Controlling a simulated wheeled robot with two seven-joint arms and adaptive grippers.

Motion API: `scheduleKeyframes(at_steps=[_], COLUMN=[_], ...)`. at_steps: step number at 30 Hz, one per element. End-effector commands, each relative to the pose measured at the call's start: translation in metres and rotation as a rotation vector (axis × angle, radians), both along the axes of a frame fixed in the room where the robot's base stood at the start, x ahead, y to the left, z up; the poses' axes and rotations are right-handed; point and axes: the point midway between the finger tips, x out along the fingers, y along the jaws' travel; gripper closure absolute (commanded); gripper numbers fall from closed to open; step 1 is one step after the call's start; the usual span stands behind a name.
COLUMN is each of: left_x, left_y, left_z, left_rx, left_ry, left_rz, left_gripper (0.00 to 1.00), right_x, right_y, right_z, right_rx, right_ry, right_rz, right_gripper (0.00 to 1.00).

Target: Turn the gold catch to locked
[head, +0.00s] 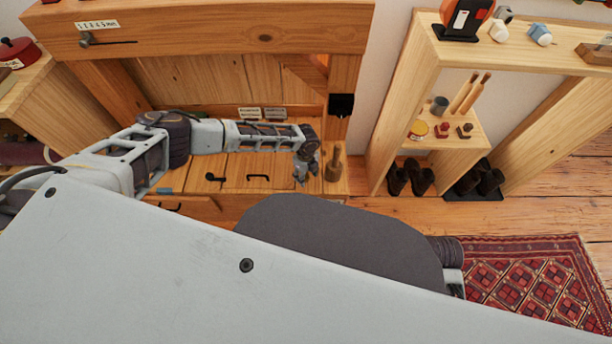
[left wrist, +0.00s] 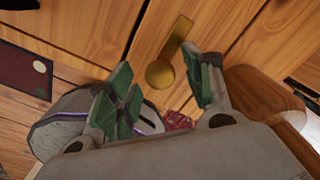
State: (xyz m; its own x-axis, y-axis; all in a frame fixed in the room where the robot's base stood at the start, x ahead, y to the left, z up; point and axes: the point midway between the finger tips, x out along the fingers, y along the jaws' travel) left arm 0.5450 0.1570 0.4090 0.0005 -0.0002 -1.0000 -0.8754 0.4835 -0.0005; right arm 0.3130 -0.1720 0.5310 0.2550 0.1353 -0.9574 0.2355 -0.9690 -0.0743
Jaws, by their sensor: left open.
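The gold catch (left wrist: 160,73) shows in the left wrist view as a round brass knob with a flat bar running up and right on a wooden panel. My left gripper (head: 306,172) is open, with its green-padded fingers on either side of the catch in the left wrist view. I cannot tell whether a finger touches it. In the head view the gripper is at the right end of the wooden bench panels, and I cannot make out the catch there. My right gripper is not in view.
A wooden mallet-like peg (head: 334,165) stands just right of the left gripper. Black handles (head: 258,177) sit on the panels to its left. A wooden shelf unit (head: 402,100) with shoes and small items stands at right. A red rug (head: 535,280) lies on the floor.

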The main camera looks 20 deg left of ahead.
Motion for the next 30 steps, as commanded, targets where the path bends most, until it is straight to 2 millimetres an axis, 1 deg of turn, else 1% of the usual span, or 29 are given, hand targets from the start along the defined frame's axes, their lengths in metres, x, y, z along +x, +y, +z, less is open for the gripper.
scheduleKeyframes(at_steps=[9, 20, 30], left_x=[-0.0001, -0.0001, -0.0006], left_y=[0.0, 0.0003, 0.0002], left_z=[-0.001, -0.001, -0.0006], left_rx=[0.0, 0.0, 0.001], left_ry=[0.0, 0.001, 0.002], left_rz=[0.0, 0.0, 0.027], left_gripper=[0.49, 0.95, 0.96], right_x=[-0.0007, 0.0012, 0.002], right_y=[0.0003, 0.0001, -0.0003], right_z=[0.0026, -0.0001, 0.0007], right_rx=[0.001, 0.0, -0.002], right_ry=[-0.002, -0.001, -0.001], right_rz=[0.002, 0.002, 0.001], right_gripper=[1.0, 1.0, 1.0])
